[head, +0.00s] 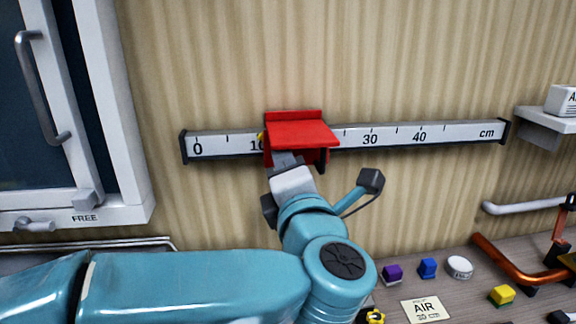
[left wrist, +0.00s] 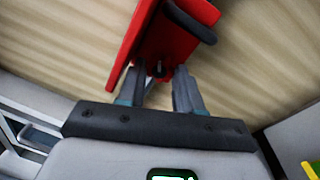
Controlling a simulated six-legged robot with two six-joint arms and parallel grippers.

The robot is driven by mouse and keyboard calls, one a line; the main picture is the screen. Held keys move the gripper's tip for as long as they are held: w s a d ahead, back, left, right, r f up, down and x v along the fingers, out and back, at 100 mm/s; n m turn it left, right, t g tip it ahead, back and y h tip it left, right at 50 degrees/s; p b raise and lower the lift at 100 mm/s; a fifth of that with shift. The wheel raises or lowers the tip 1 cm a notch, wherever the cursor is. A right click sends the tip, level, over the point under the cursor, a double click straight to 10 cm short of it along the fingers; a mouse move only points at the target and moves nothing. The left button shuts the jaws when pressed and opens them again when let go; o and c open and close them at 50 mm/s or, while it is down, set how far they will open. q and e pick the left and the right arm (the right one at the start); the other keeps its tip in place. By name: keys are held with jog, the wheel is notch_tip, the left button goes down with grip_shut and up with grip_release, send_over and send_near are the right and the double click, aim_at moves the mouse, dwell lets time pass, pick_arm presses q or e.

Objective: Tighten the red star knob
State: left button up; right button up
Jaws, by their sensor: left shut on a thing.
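A red carriage (head: 303,135) sits on a wall-mounted centimetre rail (head: 215,144), between the 10 and 30 marks. A bit of yellow shows at its left edge. My left gripper (head: 288,160) reaches up to the carriage's underside from below and in front. In the left wrist view its fingertips (left wrist: 159,76) are close together, shut on a small part under the red carriage (left wrist: 143,38). That part is the red star knob (left wrist: 160,71), mostly hidden between the fingers, so its star shape cannot be made out. My right gripper is not in view.
A window (head: 106,110) with a handle is at left. A shelf (head: 545,122) holding a white box is at right. On the bench below lie purple, blue and yellow blocks, a white disc (head: 459,267), an AIR card (head: 426,309) and a copper pipe (head: 505,266).

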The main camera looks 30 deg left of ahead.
pick_arm(q)
jog(key=m+p, duration=0.2)
jog(key=m, duration=0.2)
jog(key=m+h+p, duration=0.1)
jog(key=m+p, duration=0.1)
jog(key=m, duration=0.2)
jog(key=m+t+p, duration=0.1)
jog(key=m+p, duration=0.1)
jog(key=m, duration=0.2)
jog(key=shift+a+r+m, duration=0.2)
jog(key=shift+r+m, duration=0.1)
dwell(0.3)
jog(key=o, duration=1.1)
jog(key=shift+a+h, duration=0.1)
jog(key=shift+h, duration=0.2)
jog(key=shift+c, duration=0.2)
jog(key=shift+f, duration=0.15)
